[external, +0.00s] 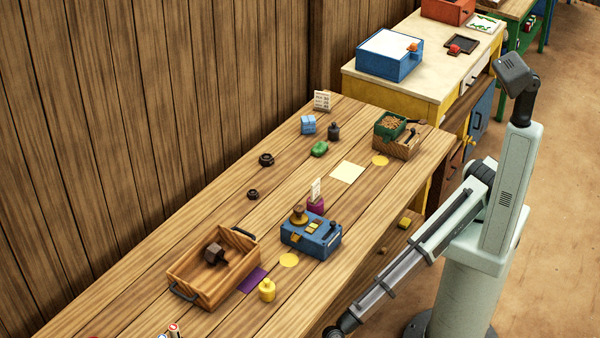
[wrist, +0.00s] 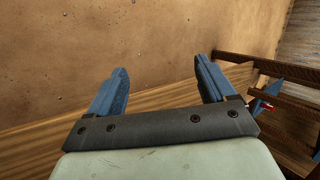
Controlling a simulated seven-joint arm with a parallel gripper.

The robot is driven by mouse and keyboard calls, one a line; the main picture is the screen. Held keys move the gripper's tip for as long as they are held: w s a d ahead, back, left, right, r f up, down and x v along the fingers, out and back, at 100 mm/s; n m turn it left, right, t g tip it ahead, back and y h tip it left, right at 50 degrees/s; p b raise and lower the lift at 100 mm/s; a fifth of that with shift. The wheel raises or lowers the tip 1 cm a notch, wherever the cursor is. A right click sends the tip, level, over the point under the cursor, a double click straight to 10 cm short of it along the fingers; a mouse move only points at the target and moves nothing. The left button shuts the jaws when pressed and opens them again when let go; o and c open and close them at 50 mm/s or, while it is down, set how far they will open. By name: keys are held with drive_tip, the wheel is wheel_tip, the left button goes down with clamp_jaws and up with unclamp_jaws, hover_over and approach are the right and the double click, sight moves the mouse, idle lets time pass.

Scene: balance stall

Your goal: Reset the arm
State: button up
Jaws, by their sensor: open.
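My gripper (wrist: 160,82) shows in the wrist view with its two blue fingers spread apart and nothing between them. Beyond the fingers are the sandy floor and a wooden edge. In the external view my arm stands at the right of the long wooden table (external: 140,290). Its forearm slopes down to the lower left, past the table's front edge. The gripper itself is not clearly visible there; the arm's low end is at the bottom edge of the picture.
On the table are a wooden tray (external: 205,297) holding a dark weight, a blue balance (external: 312,238), a yellow weight (external: 267,290) and a green container (external: 388,126). A yellow cabinet (external: 400,92) with a blue box (external: 388,62) stands behind. Open floor (external: 560,200) lies to the right.

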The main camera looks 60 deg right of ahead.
drive_tip(key=w+d+f+m+g, duration=0.1)
drive_tip(key=w+d+f+m, duration=0.25)
drive_tip(key=d, duration=0.85)
drive_tip(key=w+d+f+m+g, duration=0.1)
drive_tip(key=w+d+f+m, duration=0.25)
drive_tip(key=d, duration=0.85)
drive_tip(key=w+d+f+m+g, duration=0.1)
drive_tip(key=w+d+f+m, duration=0.25)
drive_tip(key=d, duration=0.85)
drive_tip(key=s+d+r+n+h, duration=0.1)
drive_tip(key=s+d+n+h, duration=0.1)
drive_tip(key=d, duration=1)
drive_tip(key=s+d+r+n+h, duration=0.2)
drive_tip(key=s+d, duration=0.2)
drive_tip(key=d, duration=0.8)
drive_tip(key=s+d+r+n+h, duration=0.2)
drive_tip(key=s+d+n, duration=0.1)
drive_tip(key=d, duration=1)
drive_tip(key=shift+s+r+g+h, duration=0.15)
drive_tip(key=shift+s+g+h, duration=0.15)
drive_tip(key=shift+s+g, duration=0.15)
